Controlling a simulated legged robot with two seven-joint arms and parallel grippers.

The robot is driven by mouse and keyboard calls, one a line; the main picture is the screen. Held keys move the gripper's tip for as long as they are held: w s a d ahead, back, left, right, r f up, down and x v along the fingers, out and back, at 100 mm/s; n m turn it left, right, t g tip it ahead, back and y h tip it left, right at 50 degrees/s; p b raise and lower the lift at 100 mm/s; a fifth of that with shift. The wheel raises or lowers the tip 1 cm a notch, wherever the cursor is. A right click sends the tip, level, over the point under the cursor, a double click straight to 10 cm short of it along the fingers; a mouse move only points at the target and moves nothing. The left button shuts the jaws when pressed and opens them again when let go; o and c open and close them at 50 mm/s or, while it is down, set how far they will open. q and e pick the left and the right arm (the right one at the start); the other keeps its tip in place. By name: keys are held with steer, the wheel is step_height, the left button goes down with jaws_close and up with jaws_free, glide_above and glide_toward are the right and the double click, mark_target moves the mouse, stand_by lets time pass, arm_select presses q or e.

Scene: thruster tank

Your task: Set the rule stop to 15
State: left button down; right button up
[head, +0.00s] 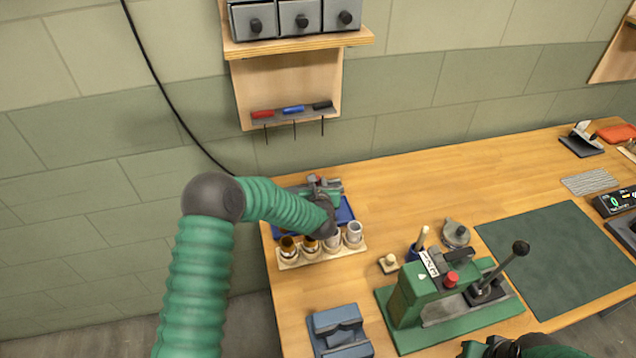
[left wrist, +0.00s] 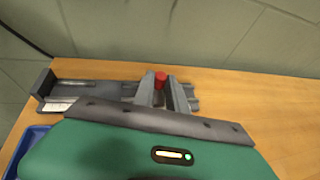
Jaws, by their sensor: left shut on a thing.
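The rule (left wrist: 85,92) is a grey rail on the wooden bench, with a dark end block at its left in the left wrist view. The rule stop, topped by a red knob (left wrist: 160,80), sits on the rail right of that block. My left gripper (left wrist: 163,96) is shut on the stop, a grey finger on each side below the knob. In the head view my left gripper (head: 318,184) reaches the rule at the back left of the bench; my wrist hides much of it. Scale marks are too small to read. My right gripper (head: 488,346) shows partly at the bottom edge, its jaws unclear.
A blue tray (head: 346,212) lies beside the rule. A wooden holder with several cups (head: 355,236) stands in front. A green press (head: 425,292) with a black-knobbed lever and a blue-grey block (head: 338,328) stand nearer. The back middle of the bench is clear.

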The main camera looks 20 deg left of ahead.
stand_by(0.9)
arm_select(q)
steer(key=shift+a+f+b, duration=0.1)
steer(key=shift+f+b, duration=0.1)
steer(key=shift+b, duration=0.45)
steer(key=shift+r, duration=0.2)
steer(key=c, duration=1.3)
jaws_free()
steer(key=shift+s, duration=0.1)
steer(key=shift+c, duration=0.2)
steer(key=v, duration=1.6)
steer(key=shift+s+d+b, duration=0.25)
steer(key=shift+s+b, duration=0.05)
steer(key=shift+s, duration=0.1)
